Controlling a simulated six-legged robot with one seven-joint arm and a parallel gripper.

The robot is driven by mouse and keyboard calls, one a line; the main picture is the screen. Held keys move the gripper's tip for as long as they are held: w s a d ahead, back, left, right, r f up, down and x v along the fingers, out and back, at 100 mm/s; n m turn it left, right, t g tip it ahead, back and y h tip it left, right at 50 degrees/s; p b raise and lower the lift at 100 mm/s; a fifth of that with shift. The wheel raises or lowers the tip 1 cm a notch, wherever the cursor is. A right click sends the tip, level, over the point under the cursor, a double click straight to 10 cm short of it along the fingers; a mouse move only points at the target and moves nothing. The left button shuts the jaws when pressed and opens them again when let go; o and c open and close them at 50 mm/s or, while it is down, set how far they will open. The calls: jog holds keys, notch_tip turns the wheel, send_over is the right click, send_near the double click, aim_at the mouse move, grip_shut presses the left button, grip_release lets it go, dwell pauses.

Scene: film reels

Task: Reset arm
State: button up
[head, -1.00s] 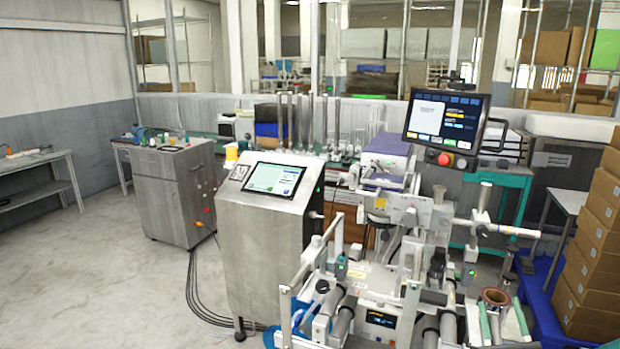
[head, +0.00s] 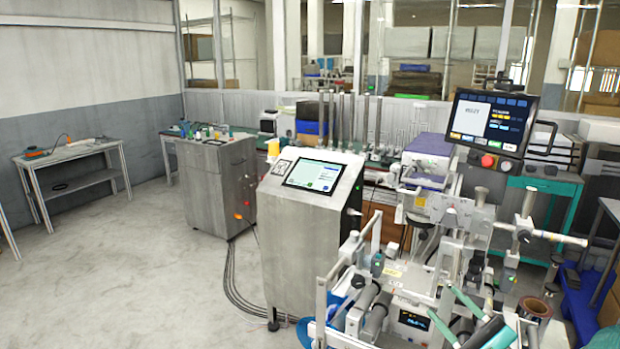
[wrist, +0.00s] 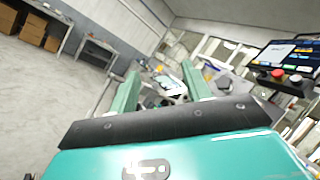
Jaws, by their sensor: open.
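My gripper (head: 437,302) is at the lower right of the head view, with its two green fingers apart and pointing up and to the left. It is in front of the film machine (head: 400,270). A brown film roll (head: 535,308) sits to the right of my gripper, apart from the fingers in the picture. In the wrist view my gripper (wrist: 160,68) is open, with nothing seen held between its fingers. Machine parts show small beyond the fingertips.
A steel cabinet with a screen (head: 313,175) stands left of the machine. A monitor with a red button (head: 490,120) rises above it. A grey cabinet (head: 218,185) and a side table (head: 70,155) stand further left. The floor at left is clear.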

jog(key=s+a+f+n+g+y, duration=0.1)
jog(key=s+a+n+g, duration=0.1)
jog(key=a+n+g, duration=0.35)
jog(key=s+a+f+n+g+y, duration=0.1)
jog(key=s+a+n+g+y, duration=0.15)
jog(key=a+g, duration=0.55)
jog(key=s+a+f+n+g+h, duration=0.35)
jog(key=s+a+n+h, duration=0.35)
jog(key=s+h, duration=0.3)
jog(key=d+r+n+t+h, duration=0.3)
jog(key=d+r+n+h, duration=0.1)
jog(key=r+h, duration=0.1)
jog(key=shift+s+d+r+n+t, duration=0.25)
jog(key=shift+d+r+n+t, duration=0.05)
jog(key=shift+d+r+n, duration=0.1)
